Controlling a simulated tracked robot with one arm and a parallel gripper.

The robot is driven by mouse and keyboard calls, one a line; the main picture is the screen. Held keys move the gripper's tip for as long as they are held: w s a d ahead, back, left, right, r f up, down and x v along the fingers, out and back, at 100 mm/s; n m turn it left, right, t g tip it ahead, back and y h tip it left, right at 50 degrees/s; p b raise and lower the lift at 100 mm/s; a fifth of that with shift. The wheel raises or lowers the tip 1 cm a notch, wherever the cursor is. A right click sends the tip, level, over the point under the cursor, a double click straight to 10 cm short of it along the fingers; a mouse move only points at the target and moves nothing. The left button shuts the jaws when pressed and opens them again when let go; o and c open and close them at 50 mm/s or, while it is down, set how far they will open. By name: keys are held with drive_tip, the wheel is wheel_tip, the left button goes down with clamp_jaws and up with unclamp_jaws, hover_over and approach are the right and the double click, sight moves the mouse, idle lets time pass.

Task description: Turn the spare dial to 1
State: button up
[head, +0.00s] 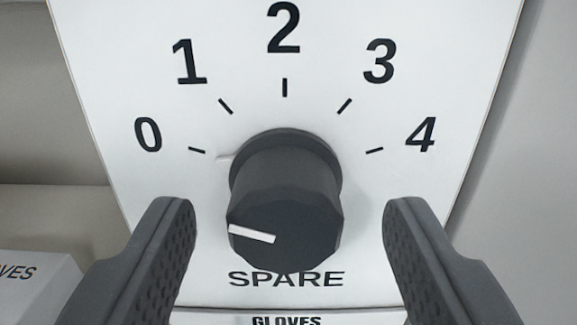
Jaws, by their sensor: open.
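The spare dial (285,200) is a dark grey faceted knob on a white panel (330,110) marked 0 to 4, with the label SPARE below it. The white line on its face points left and slightly up, toward the 0 mark. The 1 mark (225,106) is up and to the right of the 0 mark. My gripper (290,215) is open, one finger on each side of the dial. Clear gaps show between both fingers and the knob, so neither touches it.
A white box (40,285) with partly visible lettering stands at the lower left. A label reading GLOVES (286,321) shows just below the panel. A plain grey surface lies to the right of the panel.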

drive_tip(key=shift+w, duration=0.4)
drive_tip(key=c, duration=1)
drive_tip(key=m+p, duration=0.1)
drive_tip(key=m, duration=0.2)
drive_tip(key=shift+a, duration=0.1)
drive_tip(key=shift+m+p, duration=0.8)
drive_tip(key=shift+m, duration=1.1)
